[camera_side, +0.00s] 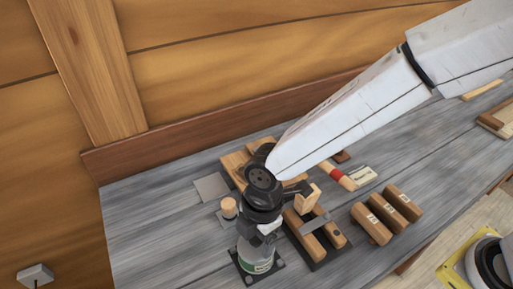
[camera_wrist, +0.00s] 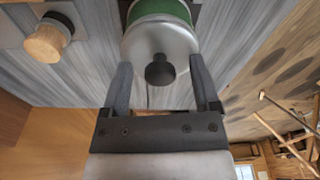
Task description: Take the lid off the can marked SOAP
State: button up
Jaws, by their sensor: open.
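A can (camera_side: 256,260) with a green band stands on a dark square base on the grey plank bench, below my gripper (camera_side: 264,230) in the side view. Its label is too small to read, so I cannot confirm SOAP. In the wrist view the can's green band (camera_wrist: 160,8) shows behind a pale grey round lid (camera_wrist: 142,44) with a black knob (camera_wrist: 160,72). The lid is on the can. My gripper (camera_wrist: 161,66) is open, its two fingers on either side of the knob, with gaps on both sides. The side view hides most of the lid behind my gripper.
A small jar with a wooden stopper (camera_side: 229,207) stands just left of the can; it also shows in the wrist view (camera_wrist: 46,42). Wooden blocks in a dark holder (camera_side: 304,234) lie close on the right. Labelled wooden blocks (camera_side: 371,224) lie farther right. A plank wall (camera_side: 230,80) rises behind.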

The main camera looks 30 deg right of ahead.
grip_shut()
dwell(0.3)
jog(key=shift+r, duration=0.1)
jog(key=shift+r, duration=0.7)
jog(key=s+d+r, duration=0.8)
jog(key=s+r, duration=0.3)
jog(key=shift+d+r, duration=0.25)
dwell(0.5)
